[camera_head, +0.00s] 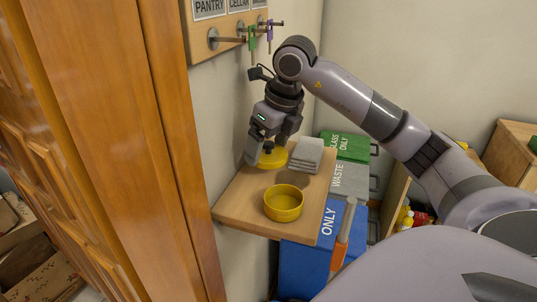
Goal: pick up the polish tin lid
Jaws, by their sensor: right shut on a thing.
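The polish tin lid (274,158) is a yellow disc with a dark knob, at the back of a small wooden shelf (238,197). My right gripper (266,150) reaches down over it and is shut on the lid at its knob. The fingers hide part of the lid, and I cannot tell whether it touches the shelf. The open yellow polish tin (284,203) stands apart from the lid, nearer the front of the shelf, and looks empty. My left gripper is not in view.
Folded grey cloths (306,155) lie just right of the lid. Blue (300,265), grey (349,181) and green (346,147) bins stand beside and below the shelf. Keys hang from a labelled board (228,30) above. A wooden door (100,120) fills the left.

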